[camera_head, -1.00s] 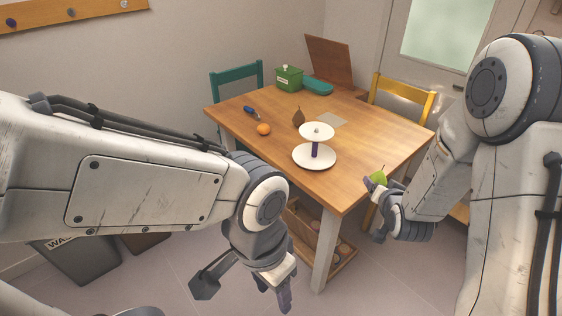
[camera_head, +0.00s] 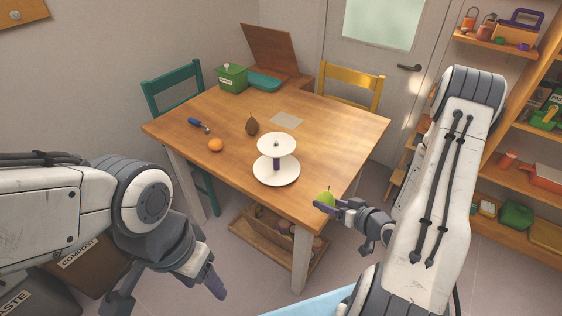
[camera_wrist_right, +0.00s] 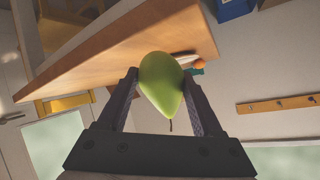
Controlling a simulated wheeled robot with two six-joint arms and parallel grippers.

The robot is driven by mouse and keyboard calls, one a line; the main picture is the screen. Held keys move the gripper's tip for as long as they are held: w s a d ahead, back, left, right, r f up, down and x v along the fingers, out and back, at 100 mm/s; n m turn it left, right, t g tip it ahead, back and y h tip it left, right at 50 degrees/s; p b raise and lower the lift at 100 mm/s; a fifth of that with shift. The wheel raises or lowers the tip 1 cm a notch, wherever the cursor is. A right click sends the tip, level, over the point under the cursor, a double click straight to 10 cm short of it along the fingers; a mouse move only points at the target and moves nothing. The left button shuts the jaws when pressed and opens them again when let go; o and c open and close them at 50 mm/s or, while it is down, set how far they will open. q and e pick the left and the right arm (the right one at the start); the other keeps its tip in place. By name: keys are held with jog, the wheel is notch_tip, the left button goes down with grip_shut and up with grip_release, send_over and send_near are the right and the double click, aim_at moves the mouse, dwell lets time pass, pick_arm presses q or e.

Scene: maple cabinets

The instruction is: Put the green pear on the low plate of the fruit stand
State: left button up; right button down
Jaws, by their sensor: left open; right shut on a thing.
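The green pear (camera_head: 326,197) is held in my right gripper (camera_head: 328,204), just off the table's front right corner. In the right wrist view the pear (camera_wrist_right: 161,84) sits between both fingers, stem pointing toward the palm. The fruit stand (camera_head: 277,160) stands near the table's front edge, left of the pear. My left gripper (camera_head: 170,296) is open and empty, low in front of the table's left side.
A brown pear (camera_head: 252,125), an orange (camera_head: 216,145), a blue-handled tool (camera_head: 199,125) and a grey sheet (camera_head: 287,120) lie on the table (camera_head: 330,140). A green box (camera_head: 232,78) and teal dish (camera_head: 264,82) are at the back. The table right of the stand is clear.

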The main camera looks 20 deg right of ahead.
aim_at(322, 198)
jog(key=shift+w, duration=0.25)
jog(key=b+x, duration=0.3)
jog(key=shift+w+r, duration=0.1)
jog(key=shift+r, duration=0.2)
jog(key=w+b, duration=0.1)
jog(key=b, duration=0.2)
jog(key=w+a+b, duration=0.1)
jog(key=b, duration=0.2)
jog(key=w+b, duration=0.2)
jog(key=b, duration=0.1)
jog(key=shift+w+a+r+b, duration=0.1)
jog(key=shift+a+b, duration=0.2)
jog(key=shift+a, duration=0.1)
jog(key=w, duration=0.1)
jog(key=w+a, duration=0.1)
jog(key=w, duration=0.3)
jog(key=shift+w+a+r+p, duration=0.25)
jog(key=shift+a+r+p, duration=0.05)
jog(key=shift+a+r, duration=0.1)
jog(key=w, duration=0.2)
jog(key=w+a, duration=0.1)
jog(key=shift+w+a, duration=0.15)
jog(key=shift+w, duration=0.25)
jog(key=shift+w+f, duration=0.25)
jog(key=shift+f, duration=0.05)
jog(key=shift+f, duration=0.1)
